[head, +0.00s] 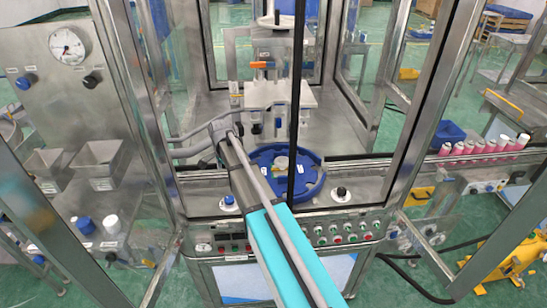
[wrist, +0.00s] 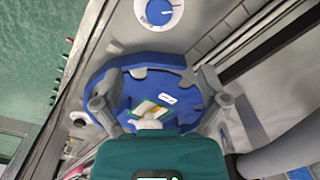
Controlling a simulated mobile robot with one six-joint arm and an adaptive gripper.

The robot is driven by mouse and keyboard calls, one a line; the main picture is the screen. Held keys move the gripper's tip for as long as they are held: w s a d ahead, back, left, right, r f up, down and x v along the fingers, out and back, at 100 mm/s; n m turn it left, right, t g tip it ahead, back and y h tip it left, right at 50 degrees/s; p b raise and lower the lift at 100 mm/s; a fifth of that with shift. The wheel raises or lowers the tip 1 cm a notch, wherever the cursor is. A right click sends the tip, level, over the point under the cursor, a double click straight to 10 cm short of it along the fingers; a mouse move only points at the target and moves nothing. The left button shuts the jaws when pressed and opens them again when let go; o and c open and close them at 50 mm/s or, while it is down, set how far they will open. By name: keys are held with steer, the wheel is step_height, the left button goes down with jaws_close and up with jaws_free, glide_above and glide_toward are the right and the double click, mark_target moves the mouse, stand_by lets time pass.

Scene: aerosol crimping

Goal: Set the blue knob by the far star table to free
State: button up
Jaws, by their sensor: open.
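A blue knob (wrist: 158,12) on a round white dial is at the top of the wrist view, beyond my fingertips. The direction it points is too small to read surely. In the head view a small blue knob on a pale dial (head: 228,202) sits on the metal deck left of the blue star table (head: 312,186). The star table also fills the middle of the wrist view (wrist: 135,68). My gripper (wrist: 155,90) is open, its two grey fingers spread above the star table and apart from the knob. In the head view my arm hides part of the table.
A black knob (head: 340,194) stands right of the star table. A row of push buttons (head: 340,232) lines the front panel. Metal frame posts and glass panes enclose the cell. Pink cans (head: 480,146) stand on the right conveyor. A gauge panel (head: 68,47) is at left.

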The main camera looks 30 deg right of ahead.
steer(key=d+f+m+t+b, duration=0.1)
steer(key=d+m+t+b, duration=0.1)
steer(key=d+m, duration=0.7)
steer(key=w+d+f+m+t+y+b, duration=0.1)
steer(key=d+m+t, duration=0.1)
steer(key=d+m, duration=0.7)
steer(key=shift+d+f+m+b, duration=0.35)
steer(key=shift+d+m, duration=0.05)
steer(key=shift+d, duration=0.65)
stand_by(0.9)
steer(key=s+a+f+n+g+b, duration=0.2)
steer(key=s+a+f+n, duration=0.1)
steer(key=s+a+n, duration=0.8)
steer(key=s+a+f+n+g+h+b, duration=0.1)
steer(key=s+a+f+n+g+b, duration=0.1)
steer(key=s+a+n, duration=1)
steer(key=s+f+n+b, duration=0.1)
steer(key=n, duration=0.8)
steer(key=shift+s+a+f+n, duration=0.25)
steer(key=shift+f+n, duration=0.05)
steer(key=shift+f, duration=0.1)
